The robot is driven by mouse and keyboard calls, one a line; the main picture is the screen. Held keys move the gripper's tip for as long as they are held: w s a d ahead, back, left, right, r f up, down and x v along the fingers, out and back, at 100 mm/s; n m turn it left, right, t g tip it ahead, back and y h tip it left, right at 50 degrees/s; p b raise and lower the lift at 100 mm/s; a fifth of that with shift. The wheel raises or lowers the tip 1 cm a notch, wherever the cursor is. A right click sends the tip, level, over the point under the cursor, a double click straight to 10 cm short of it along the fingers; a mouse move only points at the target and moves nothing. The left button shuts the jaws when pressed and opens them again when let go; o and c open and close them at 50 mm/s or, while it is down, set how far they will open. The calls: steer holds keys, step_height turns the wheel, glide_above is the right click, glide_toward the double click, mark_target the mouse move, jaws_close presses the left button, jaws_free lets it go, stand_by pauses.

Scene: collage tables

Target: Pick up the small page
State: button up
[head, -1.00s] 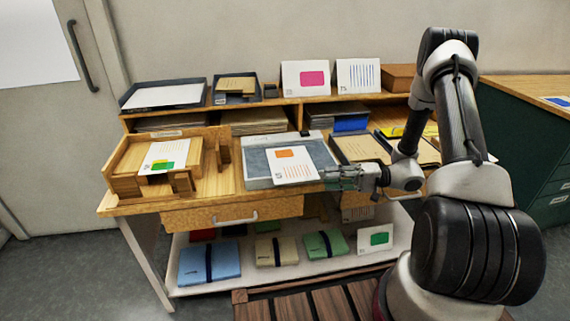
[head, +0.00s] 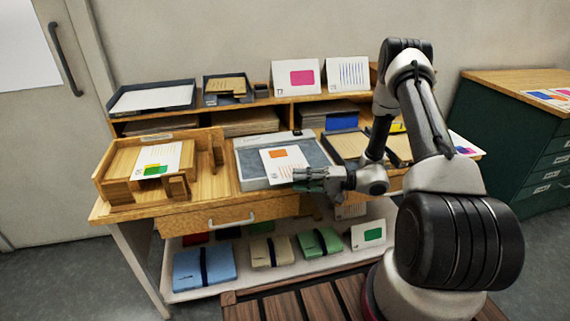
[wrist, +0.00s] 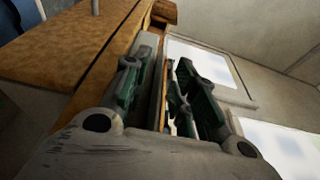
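A small white page (head: 284,164) with an orange block and printed lines lies on the grey tray (head: 240,172) at the middle of the table, reaching toward its front edge. My gripper (head: 302,180) is at the page's front right corner, coming in from the right. In the wrist view my gripper (wrist: 157,90) shows two dark green fingers with a gap between them. I cannot tell whether the page's edge lies between the fingers. Another page (head: 160,158), with green and yellow blocks, lies in the wooden box to the left.
The wooden box (head: 110,185) stands left of the tray. Paper trays (head: 345,147) lie to the right. Two standing cards (head: 295,77) and a black tray (head: 152,97) are on the shelf above. Folders (head: 204,269) lie on the lower shelf. A green cabinet (head: 500,130) stands right.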

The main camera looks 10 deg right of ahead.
steer(key=shift+x, duration=1.1)
steer(key=shift+c, duration=0.2)
jaws_close()
steer(key=shift+r, duration=0.1)
